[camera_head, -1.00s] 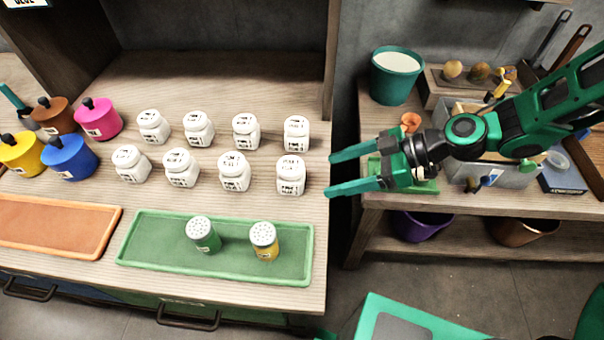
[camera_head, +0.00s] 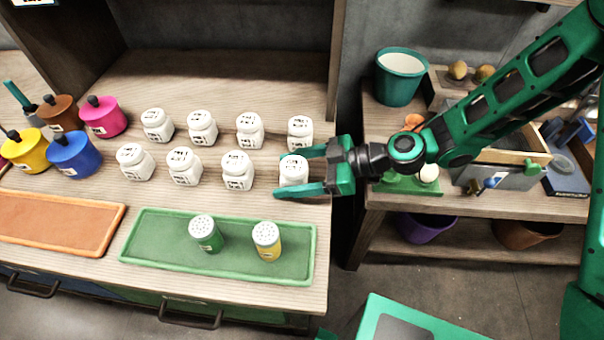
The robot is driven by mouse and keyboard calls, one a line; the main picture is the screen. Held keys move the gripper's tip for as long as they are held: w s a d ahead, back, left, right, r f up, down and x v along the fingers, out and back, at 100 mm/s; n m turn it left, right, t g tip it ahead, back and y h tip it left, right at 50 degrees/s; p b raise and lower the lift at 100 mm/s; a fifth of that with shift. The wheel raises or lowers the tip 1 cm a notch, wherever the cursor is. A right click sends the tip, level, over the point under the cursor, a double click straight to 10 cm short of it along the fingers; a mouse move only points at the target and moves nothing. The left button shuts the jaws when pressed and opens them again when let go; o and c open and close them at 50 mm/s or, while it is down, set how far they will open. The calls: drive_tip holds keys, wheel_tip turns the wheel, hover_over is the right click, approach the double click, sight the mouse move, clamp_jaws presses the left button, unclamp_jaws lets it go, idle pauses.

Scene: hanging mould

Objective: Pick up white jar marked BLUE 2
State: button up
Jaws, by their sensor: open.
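Several white jars with black printed labels stand in two rows on the wooden bench. The lettering is too small for me to tell which one reads BLUE 2. My gripper (camera_head: 282,174) is open at the right end of the front row. Its two green fingers point left, one on the far side and one on the near side of the rightmost front jar (camera_head: 294,168). The fingers partly cover that jar, and I cannot tell whether they touch it. The other front jars (camera_head: 237,170), (camera_head: 184,166) and (camera_head: 135,162) stand upright to its left.
A back-row jar (camera_head: 300,132) stands close behind the far finger. A green tray (camera_head: 150,247) with a green shaker (camera_head: 206,234) and a yellow shaker (camera_head: 266,241) lies in front. An orange tray (camera_head: 45,222) and coloured pots (camera_head: 73,155) are at left. A teal bucket (camera_head: 398,78) stands at right.

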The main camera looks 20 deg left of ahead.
drive_tip(key=shift+x, duration=1.4)
drive_tip(key=shift+f, duration=0.1)
drive_tip(key=shift+c, duration=0.6)
drive_tip(key=c, duration=1.1)
drive_tip(key=shift+w+r, duration=0.1)
drive_tip(key=shift+r, duration=0.1)
